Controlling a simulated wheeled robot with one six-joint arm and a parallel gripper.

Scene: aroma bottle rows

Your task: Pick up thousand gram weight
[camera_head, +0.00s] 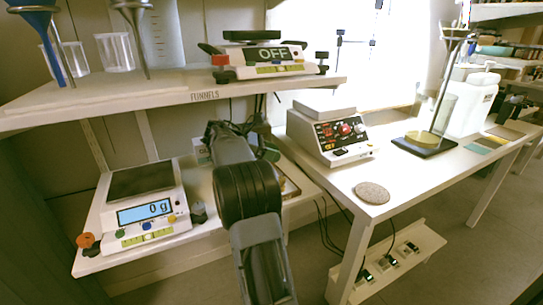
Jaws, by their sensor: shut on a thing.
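My arm reaches up from the bottom middle over the lower left bench. My gripper (262,140) is at its far end, low under the shelf, mostly covered by my own dark arm links. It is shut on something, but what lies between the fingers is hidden. I cannot make out the thousand gram weight for certain. A small dark grey piece (198,212) stands at the right side of the balance, apart from my gripper; it is too small to identify. A shallow box (291,188) on the bench is partly hidden behind my arm.
A balance (146,207) reading 0 g, its pan empty, stands at the left. The shelf (180,95) above holds funnels, beakers and a second balance (263,57) showing OFF. The right table (345,178) carries a hotplate device (333,132), a round disc (372,193) and a stand (425,143).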

